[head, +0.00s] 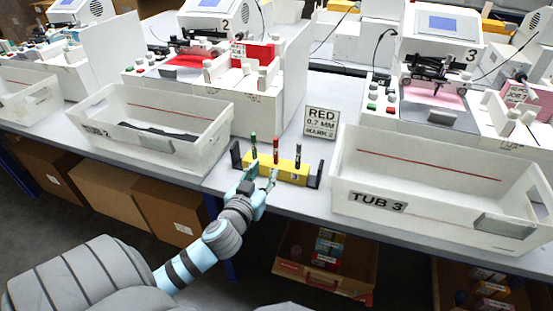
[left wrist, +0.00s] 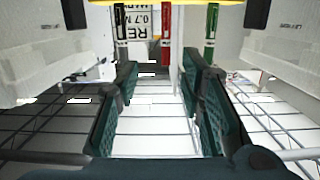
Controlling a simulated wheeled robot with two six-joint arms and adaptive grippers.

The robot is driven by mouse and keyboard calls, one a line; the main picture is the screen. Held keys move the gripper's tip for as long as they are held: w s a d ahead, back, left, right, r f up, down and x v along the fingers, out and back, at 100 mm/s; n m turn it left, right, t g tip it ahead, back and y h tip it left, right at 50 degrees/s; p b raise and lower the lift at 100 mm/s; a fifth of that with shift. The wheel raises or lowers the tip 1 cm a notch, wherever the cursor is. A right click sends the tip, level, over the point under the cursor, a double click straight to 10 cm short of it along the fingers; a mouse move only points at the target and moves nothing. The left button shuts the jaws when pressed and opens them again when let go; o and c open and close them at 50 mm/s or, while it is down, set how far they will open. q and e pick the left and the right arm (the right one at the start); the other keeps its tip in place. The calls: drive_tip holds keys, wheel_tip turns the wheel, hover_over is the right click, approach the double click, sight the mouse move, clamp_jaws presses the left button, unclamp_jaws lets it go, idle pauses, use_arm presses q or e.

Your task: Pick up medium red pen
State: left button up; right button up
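The red pen (head: 276,149) stands upright in the middle of the yellow pen holder (head: 288,168), between a green pen (head: 253,146) and a black pen (head: 298,155). In the left wrist view the red pen (left wrist: 166,38) shows at the top, roughly centred between my fingers and beyond their tips. The green pen (left wrist: 211,30) and the dark pen (left wrist: 120,30) flank it there. My left gripper (head: 261,181) is open and empty, in front of the holder. Its two dark-padded fingers (left wrist: 165,80) stand apart in the wrist view. My right gripper is not in view.
A sign reading RED 0.7 MM (head: 322,121) stands behind the holder. Dark uprights flank the holder. TUB 2 (head: 207,143) is to the left and TUB 3 (head: 345,150) to the right. Plotters stand behind. The table's front edge is close to the holder.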

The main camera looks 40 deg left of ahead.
sight(275, 149)
use_arm(q)
drive_tip(key=x, duration=0.8)
drive_tip(key=a+x, duration=0.1)
drive_tip(key=x, duration=0.4)
drive_tip(key=shift+s+b, duration=0.1)
drive_tip(key=shift+b, duration=0.25)
drive_tip(key=shift+s+r, duration=0.1)
clamp_jaws()
